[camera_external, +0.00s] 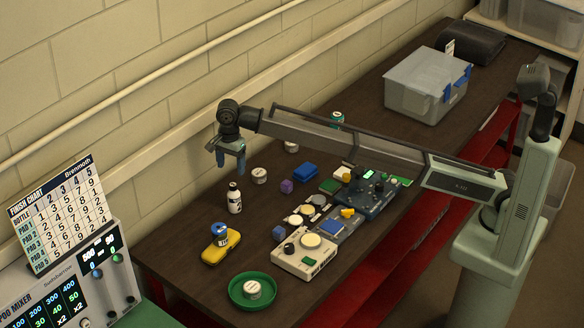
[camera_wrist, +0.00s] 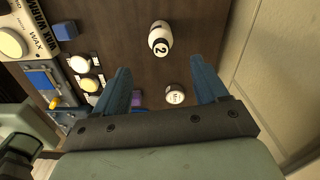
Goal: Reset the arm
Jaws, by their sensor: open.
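My gripper (camera_external: 231,168) hangs from the end of my outstretched arm, pointing down above the left part of the dark bench (camera_external: 182,262). In the wrist view its two blue fingers (camera_wrist: 160,66) are spread apart with nothing between the tips. A white bottle with a dark cap (camera_external: 234,198) stands on the bench below the gripper; it shows in the wrist view (camera_wrist: 160,38) with a "2" on it. A small white tin (camera_external: 259,176) and a purple cube (camera_external: 286,186) are also on the bench, apart from the fingers.
A green dish (camera_external: 237,298) holds another tin. Several devices, including a white wax warmer (camera_external: 296,263), crowd the middle. A lidded grey box (camera_external: 420,100) stands farther back. The wall (camera_external: 130,125) runs close behind; the air around my gripper is clear.

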